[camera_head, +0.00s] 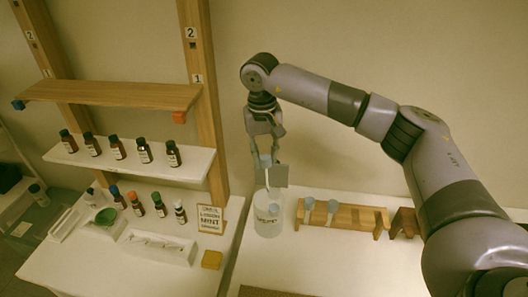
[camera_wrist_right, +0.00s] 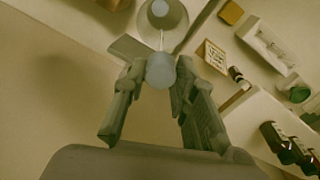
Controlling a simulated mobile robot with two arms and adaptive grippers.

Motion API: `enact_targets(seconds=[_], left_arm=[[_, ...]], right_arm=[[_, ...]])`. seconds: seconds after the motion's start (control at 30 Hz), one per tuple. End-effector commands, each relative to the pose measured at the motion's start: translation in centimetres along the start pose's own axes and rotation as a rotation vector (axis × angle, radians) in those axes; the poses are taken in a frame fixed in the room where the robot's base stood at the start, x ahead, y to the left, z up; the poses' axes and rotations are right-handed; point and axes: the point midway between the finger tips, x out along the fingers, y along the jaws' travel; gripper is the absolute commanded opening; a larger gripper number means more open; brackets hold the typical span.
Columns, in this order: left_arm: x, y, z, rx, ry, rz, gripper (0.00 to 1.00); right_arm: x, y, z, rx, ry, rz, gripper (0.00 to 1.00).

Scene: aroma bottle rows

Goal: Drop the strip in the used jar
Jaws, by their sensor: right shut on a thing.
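My right gripper (camera_head: 264,152) is shut on a strip (camera_head: 267,178), a thin white piece with a blue-grey round top. The strip hangs pointing down above the used jar (camera_head: 267,222), a clear jar with dark lettering on its front. In the right wrist view the round top (camera_wrist_right: 160,71) sits between the fingers, and the white part runs toward the mouth of the jar (camera_wrist_right: 176,18). I cannot tell whether its lower tip is inside the rim. Another blue-grey round top shows in the jar. My left gripper is not in view.
A wooden rack (camera_head: 347,217) holding blue-grey-topped strips stands right of the jar, beside a brown wooden block (camera_head: 405,222). At left are a lettered sign (camera_head: 210,219), a yellow block (camera_head: 212,260), a white tray (camera_head: 158,247) and a shelf (camera_head: 190,161) with several brown bottles.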

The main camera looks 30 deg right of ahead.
Motion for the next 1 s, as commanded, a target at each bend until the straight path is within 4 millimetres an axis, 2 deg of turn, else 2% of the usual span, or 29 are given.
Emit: enact_targets(seconds=[0.03, 0.7, 1.0], left_arm=[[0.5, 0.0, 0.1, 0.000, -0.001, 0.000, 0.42], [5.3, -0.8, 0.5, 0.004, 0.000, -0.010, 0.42], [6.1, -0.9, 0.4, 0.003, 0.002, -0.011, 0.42]], right_arm=[[0.8, 0.0, 0.1, 0.000, -0.001, 0.001, 0.08], [7.5, -0.4, 0.2, 0.001, -0.001, 0.000, 0.08], [8.7, -0.5, 0.2, 0.001, 0.000, -0.001, 0.08]])
